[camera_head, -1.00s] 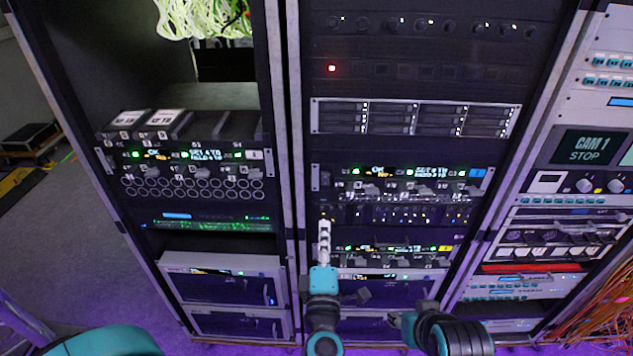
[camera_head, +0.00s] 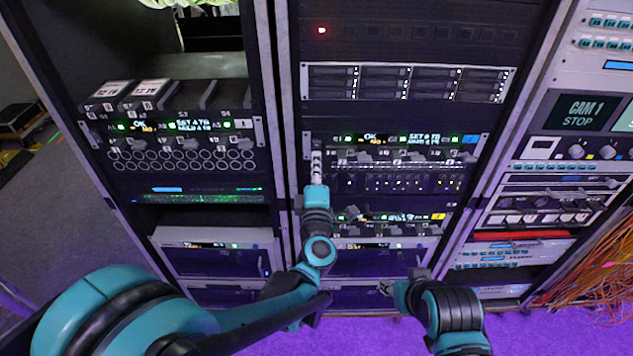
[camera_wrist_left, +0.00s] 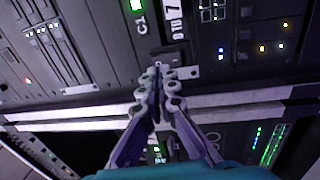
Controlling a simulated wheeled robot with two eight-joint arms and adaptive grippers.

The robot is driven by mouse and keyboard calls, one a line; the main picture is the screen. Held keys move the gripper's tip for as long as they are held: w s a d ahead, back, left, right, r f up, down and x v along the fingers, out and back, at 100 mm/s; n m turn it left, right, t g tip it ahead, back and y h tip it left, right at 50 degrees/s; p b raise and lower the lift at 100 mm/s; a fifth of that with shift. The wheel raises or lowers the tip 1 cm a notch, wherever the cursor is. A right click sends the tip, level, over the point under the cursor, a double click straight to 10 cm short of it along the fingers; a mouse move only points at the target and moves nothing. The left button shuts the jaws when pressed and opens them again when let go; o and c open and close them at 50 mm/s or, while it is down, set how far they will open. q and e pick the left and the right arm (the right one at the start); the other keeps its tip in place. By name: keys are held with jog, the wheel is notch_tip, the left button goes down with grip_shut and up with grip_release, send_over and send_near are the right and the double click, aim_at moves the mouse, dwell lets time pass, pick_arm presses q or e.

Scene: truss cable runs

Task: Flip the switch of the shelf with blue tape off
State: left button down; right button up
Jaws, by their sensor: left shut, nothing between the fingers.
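The shelf with the blue tape (camera_head: 470,139) is the upper shelf with green-lit displays in the middle rack. The blue tape is at its right end. My left gripper (camera_head: 316,156) is shut and empty, at the left end of this shelf. In the left wrist view, its closed fingertips (camera_wrist_left: 157,72) point at a dark switch (camera_wrist_left: 166,60) on a pale plate. They overlap its lower part; I cannot tell whether they touch it or which way it is set. My right gripper (camera_head: 388,289) is low in front of the middle rack, its jaws unclear.
A similar shelf with yellow tape (camera_head: 438,216) is lower in the middle rack, partly behind my left arm. The left rack holds a shelf with a white label (camera_head: 243,124).

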aim_at(316, 145)
pick_arm(q)
jog(key=shift+w+r, duration=0.1)
jog(key=shift+w, duration=1.25)
jog(key=shift+w+r, duration=0.3)
jog(key=shift+w, duration=0.05)
jog(key=shift+s, duration=0.15)
